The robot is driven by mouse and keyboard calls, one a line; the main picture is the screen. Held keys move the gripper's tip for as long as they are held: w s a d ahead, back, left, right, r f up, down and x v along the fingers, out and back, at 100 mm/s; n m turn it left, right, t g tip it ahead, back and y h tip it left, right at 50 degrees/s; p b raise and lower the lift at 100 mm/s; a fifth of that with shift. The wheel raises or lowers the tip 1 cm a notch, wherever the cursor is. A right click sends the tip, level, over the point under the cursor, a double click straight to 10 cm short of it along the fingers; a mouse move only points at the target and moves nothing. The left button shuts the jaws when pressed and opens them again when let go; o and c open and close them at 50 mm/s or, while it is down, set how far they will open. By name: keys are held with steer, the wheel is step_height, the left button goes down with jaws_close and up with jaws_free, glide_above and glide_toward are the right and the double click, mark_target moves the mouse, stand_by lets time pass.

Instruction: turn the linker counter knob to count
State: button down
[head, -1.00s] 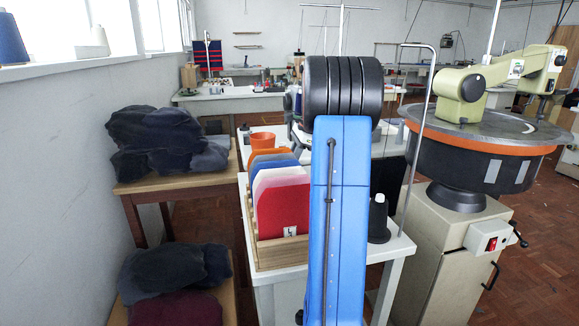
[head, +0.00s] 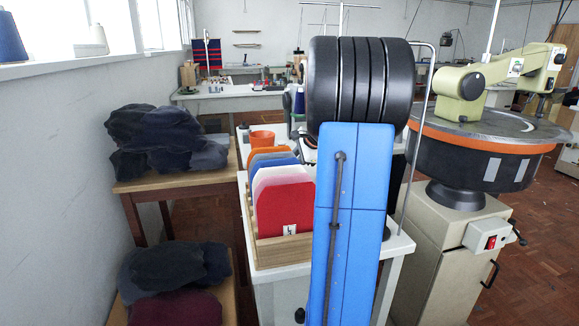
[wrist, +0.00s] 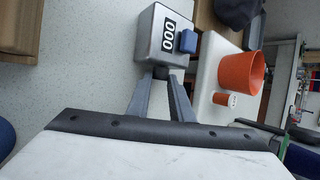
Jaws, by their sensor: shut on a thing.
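My gripper (wrist: 162,76) reaches to the box's near side. Its two grey fingers are shut on a small dark part there, which I take to be the counter knob (wrist: 163,71). The knob is mostly hidden between the fingertips, so its turned position cannot be read. In the head view my own arm blocks the counter and the gripper.
An orange cup (wrist: 239,71) and a small orange spool (wrist: 222,98) stand right of the counter. In the head view a rack of coloured panels (head: 285,205) stands left of my arm. The round linking machine (head: 475,150) stands at right. Dark cloth piles (head: 160,140) lie at left.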

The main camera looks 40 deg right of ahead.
stand_by(0.3)
steer(key=c, duration=1.6)
jaws_free()
steer(key=shift+o, duration=0.2)
